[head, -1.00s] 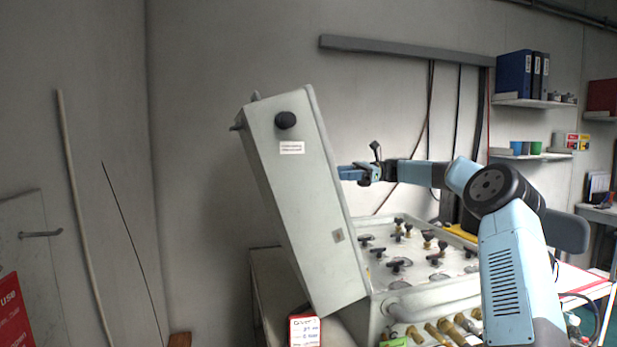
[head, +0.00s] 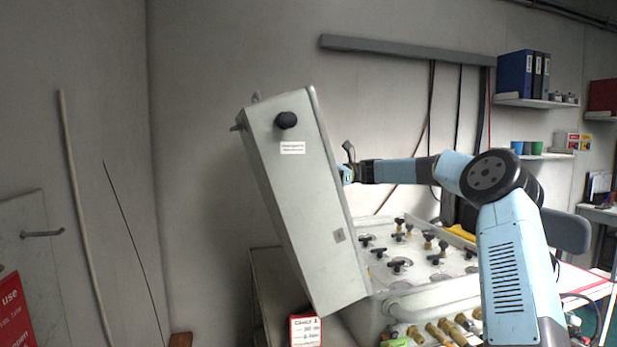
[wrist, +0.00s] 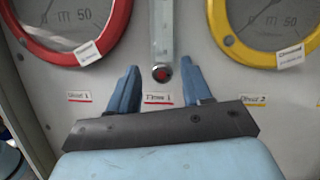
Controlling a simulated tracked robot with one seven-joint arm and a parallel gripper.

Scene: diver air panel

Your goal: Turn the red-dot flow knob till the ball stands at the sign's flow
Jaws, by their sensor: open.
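The red-dot flow knob (wrist: 161,73) is a small dark knob with a red mark, below the clear flow tube (wrist: 162,30) in the wrist view. The ball cannot be made out. My gripper (wrist: 160,82) is open, with one blue finger on each side of the knob; I cannot tell whether they touch it. In the head view the panel lid hides the fingertips and the knob. The sign (head: 306,330) is a small red-edged card with handwriting low in the head view, too small to read surely.
A red-rimmed gauge (wrist: 65,28) and a yellow-rimmed gauge (wrist: 268,30) flank the tube. The raised panel lid (head: 300,200) stands left of my arm. Several black valve handles (head: 400,265) sit on the console below my arm.

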